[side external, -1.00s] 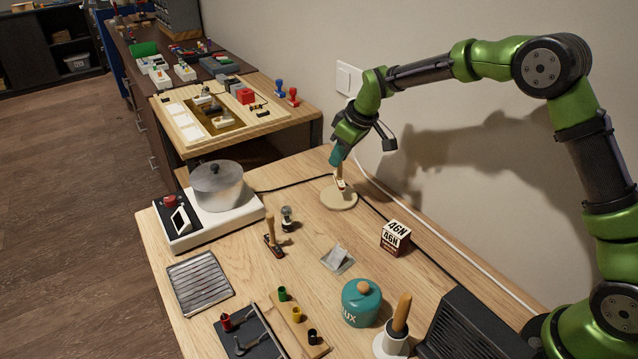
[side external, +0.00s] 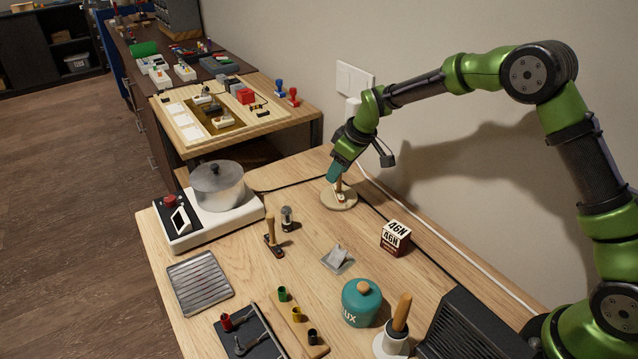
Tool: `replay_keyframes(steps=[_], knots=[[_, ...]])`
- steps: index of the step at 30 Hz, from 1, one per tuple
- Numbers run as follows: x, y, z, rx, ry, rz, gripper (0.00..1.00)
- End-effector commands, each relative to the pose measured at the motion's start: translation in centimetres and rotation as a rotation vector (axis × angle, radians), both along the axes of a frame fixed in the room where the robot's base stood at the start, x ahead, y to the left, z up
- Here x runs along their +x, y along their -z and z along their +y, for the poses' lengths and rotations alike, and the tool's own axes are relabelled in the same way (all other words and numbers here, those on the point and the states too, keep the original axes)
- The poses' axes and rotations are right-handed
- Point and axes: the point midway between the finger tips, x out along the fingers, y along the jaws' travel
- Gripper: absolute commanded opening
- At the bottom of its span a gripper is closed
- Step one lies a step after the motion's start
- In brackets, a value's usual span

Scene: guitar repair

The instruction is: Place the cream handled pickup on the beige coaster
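The cream handled pickup (side external: 340,195) has a wooden handle and is at the beige coaster (side external: 329,202), within its round outline. My gripper (side external: 335,178) is around the upper part of the handle, pointing down over the coaster, and appears shut on it. The teal fingers hide the top of the handle. The pickup looks low, at or just above the coaster's surface; I cannot tell whether it touches.
A dark handled pickup (side external: 275,245) stands near a small metal-topped jar (side external: 288,220). A hotplate with a pot (side external: 220,187) is at the left. A box marked 46N (side external: 396,238) and a teal jar (side external: 361,303) stand nearer. The wall runs close behind the coaster.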

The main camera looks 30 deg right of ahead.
Motion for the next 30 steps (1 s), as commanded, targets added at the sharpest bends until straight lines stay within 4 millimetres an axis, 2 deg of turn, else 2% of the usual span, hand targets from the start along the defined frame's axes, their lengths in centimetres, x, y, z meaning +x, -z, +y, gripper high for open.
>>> replay_keyframes(steps=[5, 8, 18, 22, 30], knots=[[0.0, -0.3, 0.0, 0.0, 0.0, -0.001, 0.43], [-0.3, -1.4, -0.2, 0.0, 0.001, -0.004, 0.43], [-2.8, -8.0, -1.2, 0.0, 0.001, -0.005, 0.43], [-3.5, -9.9, -1.5, -0.001, 0.001, -0.003, 0.43], [-5.1, -12.5, -1.7, 0.007, 0.021, -0.008, 0.43]])
